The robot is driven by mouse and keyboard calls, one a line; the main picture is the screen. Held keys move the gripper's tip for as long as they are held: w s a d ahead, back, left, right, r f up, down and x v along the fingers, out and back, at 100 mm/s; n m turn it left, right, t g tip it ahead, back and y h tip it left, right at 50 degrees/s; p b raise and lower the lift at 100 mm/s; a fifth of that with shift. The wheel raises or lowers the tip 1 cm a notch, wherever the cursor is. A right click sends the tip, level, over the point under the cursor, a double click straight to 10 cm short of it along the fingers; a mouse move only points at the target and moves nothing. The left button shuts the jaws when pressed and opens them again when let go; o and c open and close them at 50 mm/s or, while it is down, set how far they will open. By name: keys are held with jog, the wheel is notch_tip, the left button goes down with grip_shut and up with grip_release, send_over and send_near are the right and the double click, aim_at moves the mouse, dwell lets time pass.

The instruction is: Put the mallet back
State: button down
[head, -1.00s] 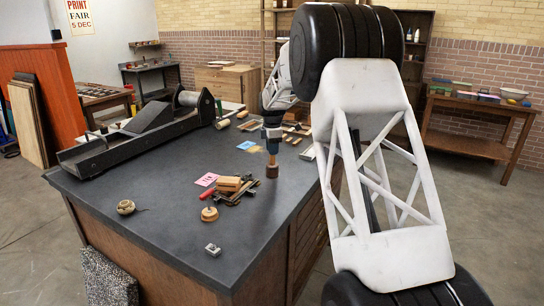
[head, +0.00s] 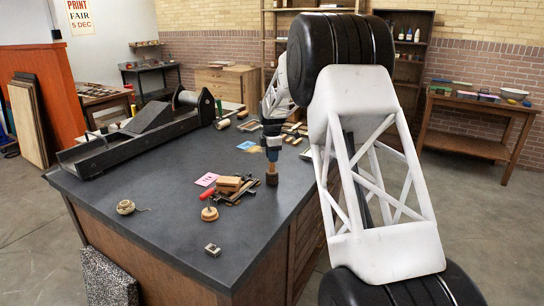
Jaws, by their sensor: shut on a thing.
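My gripper (head: 272,154) is over the right part of the dark bench top (head: 160,245), small and pointing down. A heap of wooden blocks and dark metal pieces (head: 232,186) lies just left of the mallet. No separate holder for the mallet can be made out.
Pink (head: 207,179) and blue (head: 246,145) cards lie behind. A long press (head: 140,133) fills the left. The bench's front right is clear.

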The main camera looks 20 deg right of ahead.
dwell(0.3)
jog(key=c, duration=0.9)
grip_release()
jog(key=shift+f, duration=0.1)
notch_tip(320, 180, up, 12)
jog(key=shift+s+r, duration=0.1)
jog(key=shift+r, duration=0.1)
dwell(0.5)
